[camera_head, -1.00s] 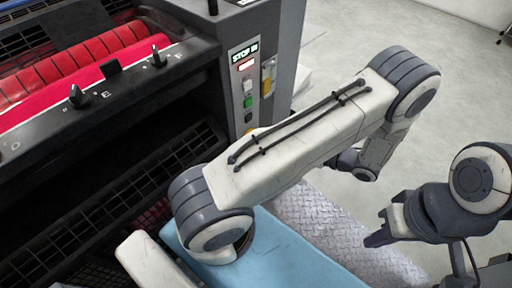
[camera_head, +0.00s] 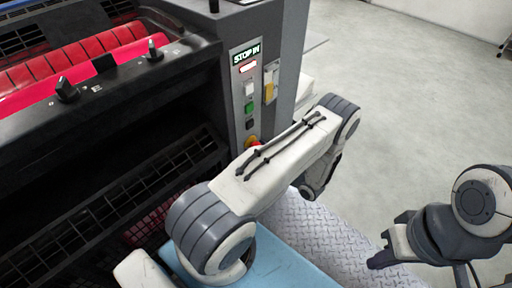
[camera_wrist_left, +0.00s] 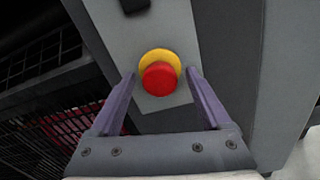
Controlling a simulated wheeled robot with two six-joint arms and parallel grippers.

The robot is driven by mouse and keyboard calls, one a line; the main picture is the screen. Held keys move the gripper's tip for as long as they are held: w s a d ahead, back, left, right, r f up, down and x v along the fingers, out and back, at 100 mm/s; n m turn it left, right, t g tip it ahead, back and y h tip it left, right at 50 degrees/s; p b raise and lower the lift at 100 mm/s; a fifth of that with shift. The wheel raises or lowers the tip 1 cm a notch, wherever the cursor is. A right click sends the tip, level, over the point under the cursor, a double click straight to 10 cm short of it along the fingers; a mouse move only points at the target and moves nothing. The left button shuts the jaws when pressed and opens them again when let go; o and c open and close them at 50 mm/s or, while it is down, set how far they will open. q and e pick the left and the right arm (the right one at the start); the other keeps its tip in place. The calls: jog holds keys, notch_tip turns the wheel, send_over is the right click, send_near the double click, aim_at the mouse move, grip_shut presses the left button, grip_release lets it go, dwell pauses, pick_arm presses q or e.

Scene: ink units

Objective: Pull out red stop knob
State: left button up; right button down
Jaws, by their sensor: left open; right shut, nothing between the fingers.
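The red stop knob (camera_wrist_left: 160,78) sits on a yellow ring (camera_wrist_left: 158,58) on a light grey panel in the left wrist view. In the head view the knob (camera_head: 253,141) shows partly above my left arm, low on the control panel. My left gripper (camera_wrist_left: 160,75) is open, with its purple fingers on either side of the knob in the picture. I cannot tell whether they touch it. In the head view the left gripper is hidden behind its arm. My right gripper (camera_head: 384,250) is shut and empty at the lower right, well away from the panel.
The control panel (camera_head: 240,100) has a lit STOP IN display (camera_head: 246,54), a green button (camera_head: 249,107) and a dark button. The dark printing machine with red rollers (camera_head: 70,75) fills the left.

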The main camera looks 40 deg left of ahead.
pick_arm(q)
jog(key=shift+a, duration=0.75)
grip_shut()
jog(key=shift+d, duration=0.95)
grip_release()
jog(key=d, duration=1)
jog(key=shift+s+d, duration=0.25)
jog(key=shift+s, duration=0.2)
jog(key=shift+r, duration=0.1)
